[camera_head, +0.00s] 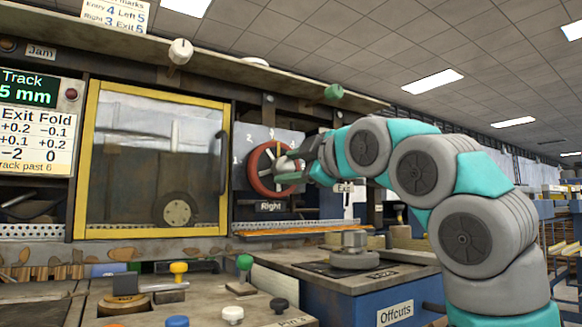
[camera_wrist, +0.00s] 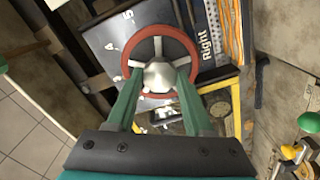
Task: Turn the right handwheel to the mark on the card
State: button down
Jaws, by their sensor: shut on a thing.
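The right handwheel (camera_head: 255,172) has a red rim, pale spokes and a silver hub. It stands on a numbered plate (camera_head: 243,143) above the label "Right" (camera_head: 270,206). In the wrist view the handwheel (camera_wrist: 158,74) faces me, with the figures 4 and 5 on the plate beside it. My gripper (camera_head: 293,164) reaches it from the right. In the wrist view, my gripper (camera_wrist: 160,80) has its two green fingers at either side of the hub, shut on it. The marks card (camera_head: 117,13) at the top left reads "Right 3". The wheel's pointer is not clear.
A yellow-framed window (camera_head: 88,160) is left of the wheel. A shelf with a white knob (camera_head: 180,52) and a green knob (camera_head: 333,92) runs above. Below are several coloured knobs on a bench and a blue "Offcuts" box (camera_head: 395,313).

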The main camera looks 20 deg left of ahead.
jog(key=shift+c, duration=1.4)
grip_release()
jog(key=b+v, duration=0.1)
jog(key=v, duration=0.6)
jog(key=shift+s+d, duration=0.2)
jog(key=shift+s, duration=0.05)
